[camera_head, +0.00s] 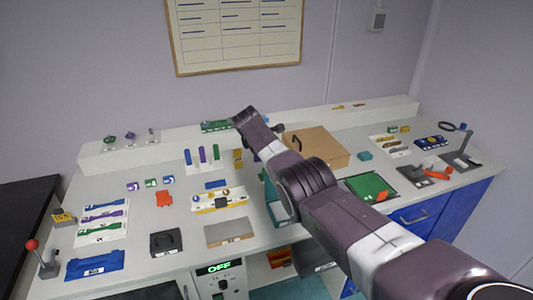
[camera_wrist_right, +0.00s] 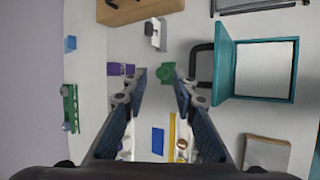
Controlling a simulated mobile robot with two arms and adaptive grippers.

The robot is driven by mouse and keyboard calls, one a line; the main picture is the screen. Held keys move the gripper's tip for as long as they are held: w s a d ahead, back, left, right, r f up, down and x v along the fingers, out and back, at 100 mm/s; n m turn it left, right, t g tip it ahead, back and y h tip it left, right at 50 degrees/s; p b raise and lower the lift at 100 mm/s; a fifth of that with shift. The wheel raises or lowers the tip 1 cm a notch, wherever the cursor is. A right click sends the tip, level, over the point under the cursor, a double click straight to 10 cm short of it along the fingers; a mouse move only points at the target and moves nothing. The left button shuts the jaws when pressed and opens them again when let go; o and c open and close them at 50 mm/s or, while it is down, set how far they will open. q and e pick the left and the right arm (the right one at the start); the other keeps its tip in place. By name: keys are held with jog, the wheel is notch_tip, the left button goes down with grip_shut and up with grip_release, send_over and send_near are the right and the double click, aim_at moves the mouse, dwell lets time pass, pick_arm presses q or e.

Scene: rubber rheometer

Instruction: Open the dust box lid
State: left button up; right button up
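I cannot tell for certain which container is the dust box. A teal square box (camera_wrist_right: 265,70) with a pale inside lies right of the fingers in the wrist view; a teal panel (camera_wrist_right: 222,62) forms its left side. Its teal edge also shows in the head view (camera_head: 275,210), partly behind my right arm. A brown box (camera_head: 325,147) with a black handle stands at the back; its side shows in the wrist view (camera_wrist_right: 140,10). My right gripper (camera_wrist_right: 161,74) is open and empty above the table, apart from both boxes. My left gripper is out of view.
A dark C-shaped part (camera_wrist_right: 203,62) sits beside the teal panel. A green piece (camera_wrist_right: 166,73) shows between the fingertips. A green mat (camera_head: 370,186) lies right of my arm. Several small parts and trays cover the left table (camera_head: 185,220); a raised shelf (camera_head: 180,139) runs along the back.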

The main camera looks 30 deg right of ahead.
jog(key=v, duration=1.2)
dwell(0.3)
dwell(0.4)
